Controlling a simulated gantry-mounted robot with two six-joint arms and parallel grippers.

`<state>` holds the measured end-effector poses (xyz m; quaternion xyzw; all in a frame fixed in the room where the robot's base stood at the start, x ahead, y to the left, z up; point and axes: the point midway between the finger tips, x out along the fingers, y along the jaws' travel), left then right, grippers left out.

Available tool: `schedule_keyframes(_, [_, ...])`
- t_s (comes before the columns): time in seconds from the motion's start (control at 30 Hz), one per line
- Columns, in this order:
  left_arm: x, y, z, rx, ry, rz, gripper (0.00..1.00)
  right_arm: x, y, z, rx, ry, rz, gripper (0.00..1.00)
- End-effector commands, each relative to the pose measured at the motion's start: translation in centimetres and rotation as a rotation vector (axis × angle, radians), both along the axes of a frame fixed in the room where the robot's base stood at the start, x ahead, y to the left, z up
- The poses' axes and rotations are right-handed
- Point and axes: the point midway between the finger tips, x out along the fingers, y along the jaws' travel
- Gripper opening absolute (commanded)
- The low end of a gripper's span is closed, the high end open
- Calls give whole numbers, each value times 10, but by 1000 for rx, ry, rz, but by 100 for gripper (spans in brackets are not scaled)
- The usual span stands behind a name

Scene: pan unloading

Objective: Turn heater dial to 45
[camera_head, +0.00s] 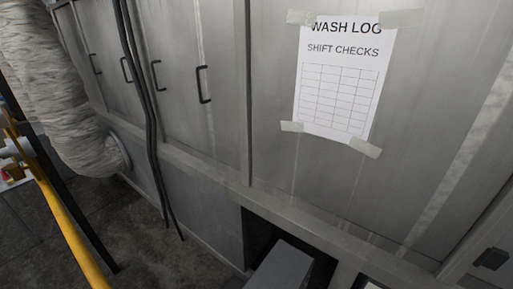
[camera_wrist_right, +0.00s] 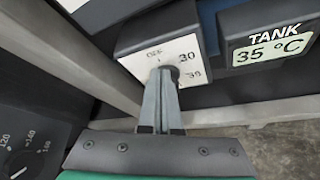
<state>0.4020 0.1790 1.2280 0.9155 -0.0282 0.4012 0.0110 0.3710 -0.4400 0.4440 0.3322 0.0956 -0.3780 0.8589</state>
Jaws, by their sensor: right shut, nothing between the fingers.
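The heater dial (camera_wrist_right: 174,72) is a small dark knob on a white scale plate (camera_wrist_right: 135,64) in the right wrist view. The plate carries a legible 30 and other marks that are partly hidden or too small to read. My right gripper (camera_wrist_right: 163,84) is shut, its grey fingers pointing at the dial. Its fingertips overlap the knob and hide most of it and its pointer; I cannot tell whether they touch. The tank display (camera_wrist_right: 268,46) to the right of the dial reads 35 °C. My left gripper is in neither view.
A round gauge (camera_wrist_right: 22,165) sits at lower left in the wrist view. The head view shows grey metal cabinets (camera_head: 190,60), a taped wash log sheet (camera_head: 345,85), black cables (camera_head: 150,130), a pale flexible duct (camera_head: 70,100) and a yellow rail (camera_head: 70,230).

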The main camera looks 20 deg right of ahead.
Motion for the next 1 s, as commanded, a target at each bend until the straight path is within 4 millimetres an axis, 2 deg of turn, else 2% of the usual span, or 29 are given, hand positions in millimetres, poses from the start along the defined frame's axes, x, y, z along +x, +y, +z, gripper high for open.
schedule_keyframes(1.0, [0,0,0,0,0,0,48,1,1,-9,3,-1,3,0])
